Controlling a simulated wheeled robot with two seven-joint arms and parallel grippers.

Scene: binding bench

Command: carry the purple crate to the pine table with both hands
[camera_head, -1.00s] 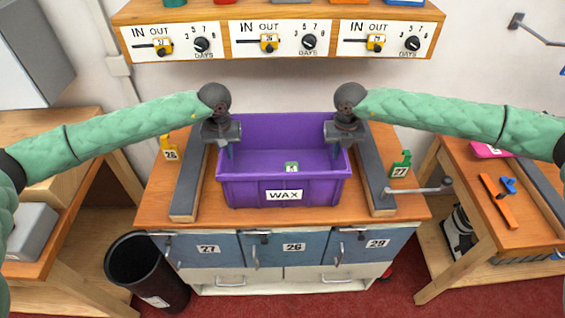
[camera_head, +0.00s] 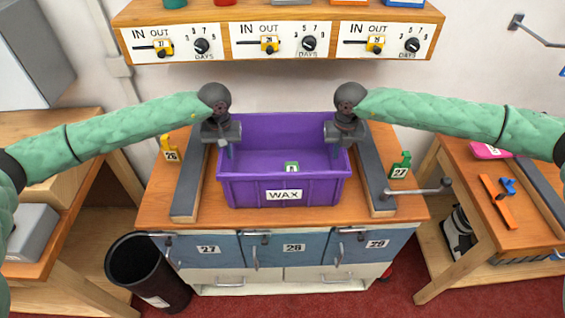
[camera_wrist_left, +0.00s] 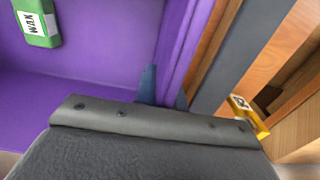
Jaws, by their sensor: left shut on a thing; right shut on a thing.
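The purple crate (camera_head: 255,188), labelled WAX, sits upright between two dark grey rails on the wooden top of the middle bench (camera_head: 215,215). My right gripper (camera_head: 334,150) is shut on the crate's right wall. Wooden tables stand at left (camera_head: 75,125) and right (camera_head: 470,205); I cannot tell which is the pine one.
The left rail (camera_head: 190,185) and right rail (camera_head: 376,180) flank the crate closely. A yellow tag holder (camera_head: 169,148) and a green one (camera_head: 401,165) stand outside them. A crank handle (camera_head: 425,190) projects at right. A black bin (camera_head: 145,270) stands on the floor. A dial shelf (camera_head: 280,40) hangs behind.

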